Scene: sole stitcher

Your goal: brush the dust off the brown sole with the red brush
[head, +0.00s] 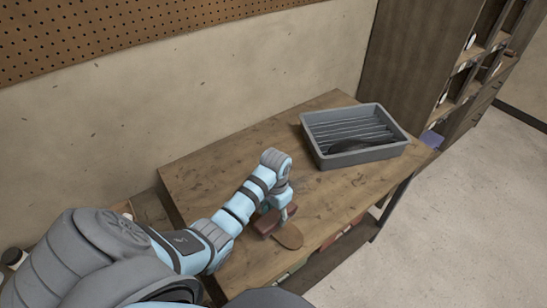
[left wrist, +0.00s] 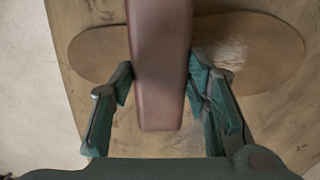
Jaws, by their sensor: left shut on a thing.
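The brown sole (head: 289,237) lies flat on the wooden table near its front edge. In the left wrist view the sole (left wrist: 270,42) spans the picture behind the brush. The red brush (head: 267,222) is a reddish-brown block; it also shows in the left wrist view (left wrist: 160,60), lying across the sole. My left gripper (left wrist: 160,85) is shut on the brush, one finger on each side. A pale, fuzzy patch (left wrist: 224,50) shows on the sole just right of the brush. I cannot tell whether the brush touches the sole. My right gripper is out of view.
A grey tray (head: 312,146) with slots and a dark sole (head: 362,143) in it stands at the table's far right. The table (head: 225,165) between the tray and my left arm is clear. A wooden shelf unit (head: 440,75) stands behind the tray.

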